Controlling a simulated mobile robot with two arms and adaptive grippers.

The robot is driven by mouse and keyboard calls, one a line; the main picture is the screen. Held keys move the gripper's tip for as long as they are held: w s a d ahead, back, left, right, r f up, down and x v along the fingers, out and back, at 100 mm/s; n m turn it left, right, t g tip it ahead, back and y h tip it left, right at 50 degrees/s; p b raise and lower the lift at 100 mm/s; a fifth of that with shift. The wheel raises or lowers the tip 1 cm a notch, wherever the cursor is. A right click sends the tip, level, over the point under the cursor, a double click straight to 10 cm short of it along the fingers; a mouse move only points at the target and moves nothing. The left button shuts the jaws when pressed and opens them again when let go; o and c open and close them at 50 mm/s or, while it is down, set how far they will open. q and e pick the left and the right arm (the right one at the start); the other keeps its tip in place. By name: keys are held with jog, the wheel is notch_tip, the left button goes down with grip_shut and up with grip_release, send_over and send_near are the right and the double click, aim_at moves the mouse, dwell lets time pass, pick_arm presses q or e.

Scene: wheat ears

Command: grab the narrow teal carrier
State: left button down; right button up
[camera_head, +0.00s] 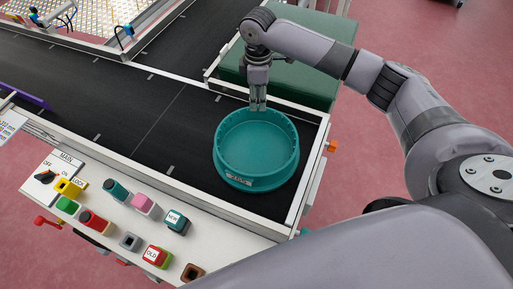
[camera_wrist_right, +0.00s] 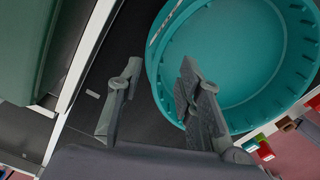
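The teal carrier (camera_head: 257,150) is a round, empty, shallow tub with a label on its front. It sits on the black conveyor near its right end. My right gripper (camera_head: 258,108) points down at the carrier's far rim. In the right wrist view my right gripper (camera_wrist_right: 158,85) is open, with its fingers apart. There the carrier (camera_wrist_right: 235,50) fills the upper right, and one finger overlaps its rim while the other is over the dark belt. I cannot tell whether a finger touches the rim. My left gripper is not in view.
A control panel (camera_head: 105,200) with several coloured buttons and a switch runs along the near side. A green block-like surface (camera_head: 310,85) stands behind the belt end. The black belt (camera_head: 130,100) left of the carrier is clear.

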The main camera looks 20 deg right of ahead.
jog(key=shift+w+a+f, duration=0.1)
jog(key=shift+w+f, duration=0.05)
jog(key=shift+f, duration=2.75)
jog(key=shift+c, duration=0.5)
grip_shut()
jog(key=shift+r, duration=0.1)
